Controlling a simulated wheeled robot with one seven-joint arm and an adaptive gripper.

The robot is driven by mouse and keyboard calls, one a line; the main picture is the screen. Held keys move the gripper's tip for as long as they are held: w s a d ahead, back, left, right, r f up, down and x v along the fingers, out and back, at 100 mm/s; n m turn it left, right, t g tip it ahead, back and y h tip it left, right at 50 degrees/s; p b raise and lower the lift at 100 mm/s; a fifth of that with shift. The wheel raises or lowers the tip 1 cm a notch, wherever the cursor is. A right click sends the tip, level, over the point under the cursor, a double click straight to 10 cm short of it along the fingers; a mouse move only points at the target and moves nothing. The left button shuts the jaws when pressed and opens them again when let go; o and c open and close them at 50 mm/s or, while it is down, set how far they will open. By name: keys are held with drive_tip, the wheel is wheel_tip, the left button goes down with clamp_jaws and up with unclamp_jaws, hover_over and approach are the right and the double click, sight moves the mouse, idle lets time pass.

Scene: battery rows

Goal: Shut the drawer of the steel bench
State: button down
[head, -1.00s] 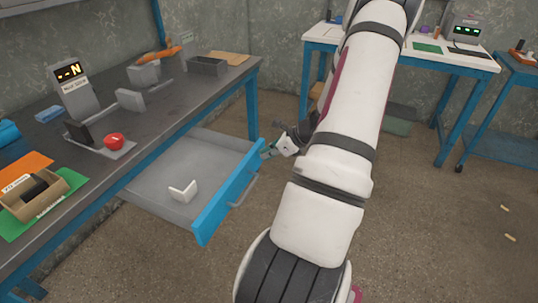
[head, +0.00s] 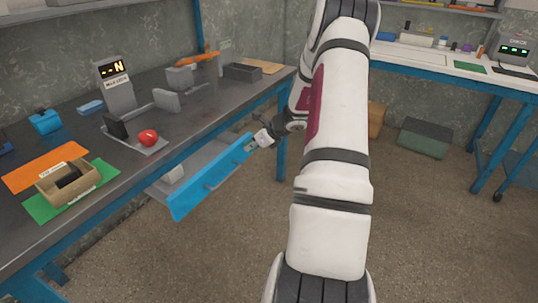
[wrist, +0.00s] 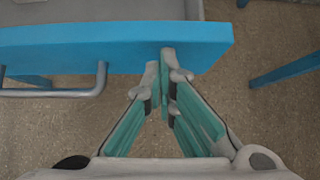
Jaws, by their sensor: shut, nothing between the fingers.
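The steel bench (head: 215,108) runs along the left in the head view. Its drawer, with a blue front (head: 208,180), is partly open, and a strip of its grey inside shows behind the front. The drawer front also fills the top of the wrist view (wrist: 110,46), with its bar handle (wrist: 60,93) to the left. My gripper (wrist: 164,62) is shut and empty, its fingertips at the drawer front near its right end. In the head view my gripper (head: 254,142) is at the far end of the front. Whether the tips touch it is hard to tell.
On the bench stand a display device (head: 115,85), a red object (head: 148,138), a cardboard box (head: 67,185) and a dark tray (head: 243,72). A white-topped table (head: 450,65) and a green crate (head: 425,138) stand at the back right. The floor in front is clear.

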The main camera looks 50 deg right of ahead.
approach(230, 138)
drive_tip(key=w+a+f, duration=0.1)
drive_tip(key=a+f, duration=0.1)
drive_tip(key=w+a+f, duration=0.2)
drive_tip(key=shift+p, duration=0.3)
drive_tip(key=shift+w+r, duration=0.1)
drive_tip(key=shift+w, duration=0.05)
drive_tip(key=shift+a+r, duration=0.1)
